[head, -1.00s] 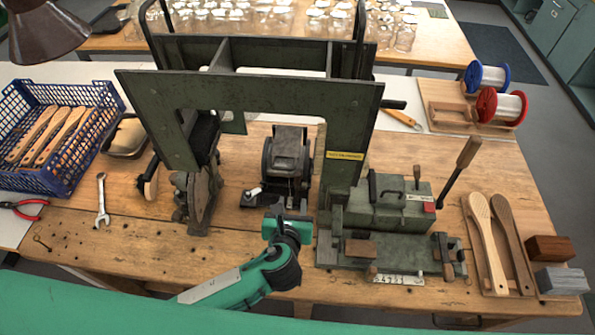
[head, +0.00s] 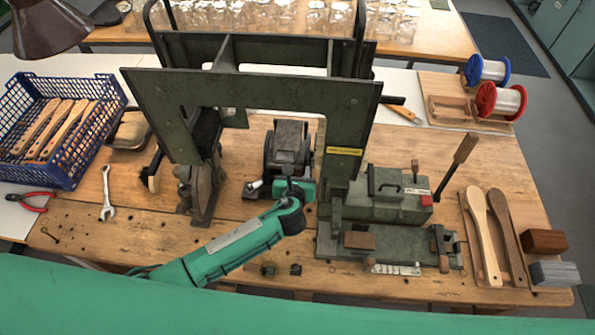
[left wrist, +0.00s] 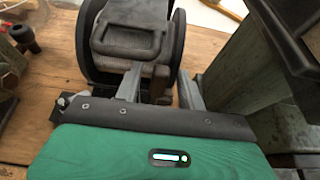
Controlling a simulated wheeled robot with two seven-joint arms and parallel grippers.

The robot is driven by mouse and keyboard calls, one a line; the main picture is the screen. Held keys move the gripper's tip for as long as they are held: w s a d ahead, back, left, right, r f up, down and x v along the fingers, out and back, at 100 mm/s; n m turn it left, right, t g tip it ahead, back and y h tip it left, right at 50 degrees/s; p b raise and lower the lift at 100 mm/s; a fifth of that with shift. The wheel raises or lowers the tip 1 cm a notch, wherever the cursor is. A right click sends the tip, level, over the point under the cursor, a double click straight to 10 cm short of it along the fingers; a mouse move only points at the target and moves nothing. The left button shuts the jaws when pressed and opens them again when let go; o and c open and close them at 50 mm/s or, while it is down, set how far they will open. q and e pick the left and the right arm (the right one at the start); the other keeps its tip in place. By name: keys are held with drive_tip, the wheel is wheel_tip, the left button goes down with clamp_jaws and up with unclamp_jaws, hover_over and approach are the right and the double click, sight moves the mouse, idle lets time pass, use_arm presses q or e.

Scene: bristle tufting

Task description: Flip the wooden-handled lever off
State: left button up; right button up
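The wooden-handled lever (head: 465,149) rises from the right side of the green bench machine (head: 385,200). It leans up and to the right, its brown grip at the top. My left gripper (head: 288,176) is well to the left of the lever, under the green frame and in front of the dark wheeled unit (head: 288,146). In the left wrist view, its two grey fingers (left wrist: 160,88) stand apart with nothing gripped, pointing at that unit (left wrist: 130,40). The lever is not identifiable there. My right gripper is not in view.
The tall green frame (head: 250,90) arches over the wheeled unit; its right post (head: 345,150) stands between my left gripper and the bench machine. Wooden brush handles (head: 488,235) lie right of the lever. A blue crate (head: 70,165) stands far left.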

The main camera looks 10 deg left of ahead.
use_arm(q)
drive_tip(key=c, duration=0.4)
clamp_jaws()
drive_tip(key=shift+f, duration=0.1)
drive_tip(key=shift+s+f+b, duration=0.15)
drive_tip(key=shift+b, duration=0.25)
drive_tip(key=s+t+b, duration=0.2)
drive_tip(key=b, duration=0.3)
drive_tip(key=s+f+t+b, duration=0.1)
drive_tip(key=s+t+b, duration=0.1)
drive_tip(key=b, duration=0.3)
drive_tip(key=shift+s+f+t+b, duration=0.15)
drive_tip(key=shift+s+t+b, duration=0.1)
drive_tip(key=shift+t+b, duration=0.2)
drive_tip(key=shift+s+t+b, duration=0.25)
drive_tip(key=shift+t+b, duration=0.1)
drive_tip(key=shift+b, duration=0.2)
